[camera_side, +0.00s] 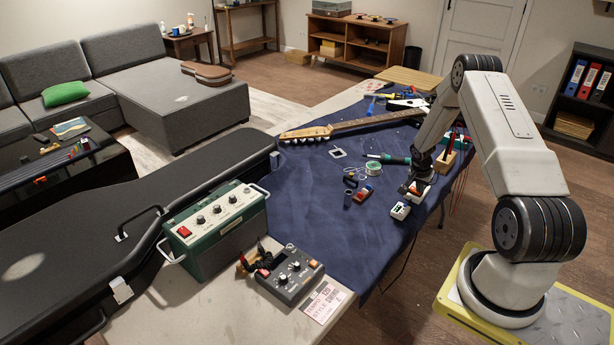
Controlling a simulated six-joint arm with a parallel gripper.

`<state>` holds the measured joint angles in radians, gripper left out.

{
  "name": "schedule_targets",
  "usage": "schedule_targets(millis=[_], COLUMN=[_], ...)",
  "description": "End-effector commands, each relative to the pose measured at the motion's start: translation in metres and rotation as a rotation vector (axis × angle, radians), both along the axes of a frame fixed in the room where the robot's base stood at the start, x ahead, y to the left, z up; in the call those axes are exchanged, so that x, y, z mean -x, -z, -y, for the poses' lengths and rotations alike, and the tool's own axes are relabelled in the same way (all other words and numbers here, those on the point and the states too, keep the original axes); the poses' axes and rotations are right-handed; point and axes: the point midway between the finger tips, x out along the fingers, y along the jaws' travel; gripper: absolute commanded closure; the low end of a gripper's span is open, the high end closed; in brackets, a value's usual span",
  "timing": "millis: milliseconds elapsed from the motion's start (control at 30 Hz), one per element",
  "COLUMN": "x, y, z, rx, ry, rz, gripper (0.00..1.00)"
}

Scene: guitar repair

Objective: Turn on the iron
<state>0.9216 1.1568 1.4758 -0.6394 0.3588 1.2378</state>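A green-handled tool that looks like the soldering iron (388,158) lies on the dark blue cloth, its thin tip pointing left. A small white block (400,211) with dark and green details sits on the cloth near its right edge. My gripper (412,189) is low over the cloth, just above and right of this block and below the iron's handle. A white and red item (420,188) is right by my gripper, partly hidden. The fingers are small and dark, so I cannot tell whether they are open or touching it. No lit indicator on the iron is visible.
A guitar neck (355,125), solder spool (373,168) and small red part (364,193) lie on the cloth (310,205). A green box with knobs (215,225) and a grey box with knobs (290,275) stand front left. A wooden tool holder (445,160) is behind my gripper.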

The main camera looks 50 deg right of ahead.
Motion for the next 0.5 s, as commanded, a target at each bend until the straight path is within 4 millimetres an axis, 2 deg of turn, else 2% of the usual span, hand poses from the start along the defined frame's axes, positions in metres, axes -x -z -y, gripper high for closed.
schedule_targets(millis=[33,67,500], x=[0.0097,0.0100,0.0033], y=[0.0096,0.0096,0.0078], z=[-0.0020,-0.0019,-0.0018], rx=[-0.014,-0.015,-0.014], ry=[0.009,0.010,0.009], rz=[-0.012,-0.013,-0.013], gripper=[1.00,1.00,1.00])
